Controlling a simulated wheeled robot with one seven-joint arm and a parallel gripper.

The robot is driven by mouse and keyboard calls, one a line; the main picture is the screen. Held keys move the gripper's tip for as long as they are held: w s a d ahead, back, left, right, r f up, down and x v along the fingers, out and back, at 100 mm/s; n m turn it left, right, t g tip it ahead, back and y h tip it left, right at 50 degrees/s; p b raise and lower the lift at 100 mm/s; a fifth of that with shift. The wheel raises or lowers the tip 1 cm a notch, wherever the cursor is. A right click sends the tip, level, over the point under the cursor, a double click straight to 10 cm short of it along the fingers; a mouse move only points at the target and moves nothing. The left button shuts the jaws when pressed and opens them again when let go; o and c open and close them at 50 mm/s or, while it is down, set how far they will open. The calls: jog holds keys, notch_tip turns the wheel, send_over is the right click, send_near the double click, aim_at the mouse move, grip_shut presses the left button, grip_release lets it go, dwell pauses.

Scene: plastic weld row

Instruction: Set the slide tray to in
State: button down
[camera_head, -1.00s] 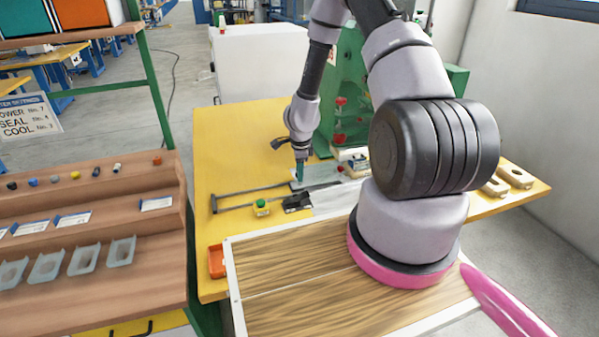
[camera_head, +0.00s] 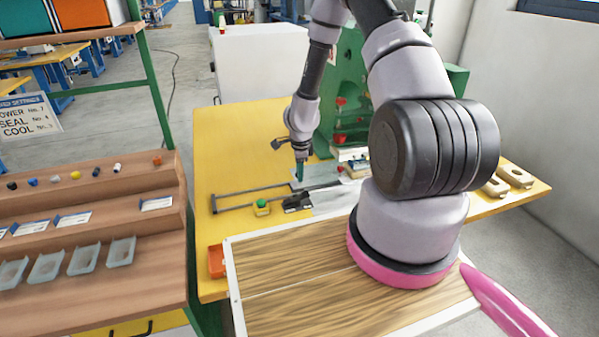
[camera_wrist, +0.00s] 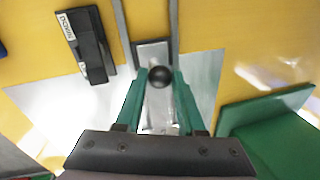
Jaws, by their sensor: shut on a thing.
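The slide tray shows in the wrist view as a grey metal plate (camera_wrist: 152,53) between two dark rails, with a round black knob (camera_wrist: 160,77) standing on it. My gripper (camera_wrist: 159,80) has its two green fingers closed on either side of the knob. In the head view my gripper (camera_head: 300,172) points down at the right end of the rails (camera_head: 250,196), in front of the green machine (camera_head: 340,110). The fingers and arm hide most of the tray there, and the knob cannot be made out.
A black switch block (camera_head: 297,201) and a green button on a yellow base (camera_head: 262,205) sit near the rails. An orange bin (camera_head: 216,261) stands at the yellow bench's (camera_head: 235,140) front left. Wooden blocks (camera_head: 514,176) lie at the right. The bench's back left is clear.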

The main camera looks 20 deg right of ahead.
jog(key=shift+d, duration=2.1)
jog(key=c, duration=0.5)
grip_release()
jog(key=shift+d, duration=0.15)
jog(key=shift+r, duration=0.1)
jog(key=shift+s+a+r, duration=0.1)
jog(key=shift+s+r, duration=0.25)
jog(key=shift+r, duration=1.4)
jog(key=shift+s+a+r, duration=0.1)
jog(key=shift+s+r, duration=0.2)
jog(key=shift+r, duration=1.45)
jog(key=shift+s+a+r, duration=0.1)
jog(key=shift+s+r, duration=0.25)
jog(key=shift+r, duration=1.4)
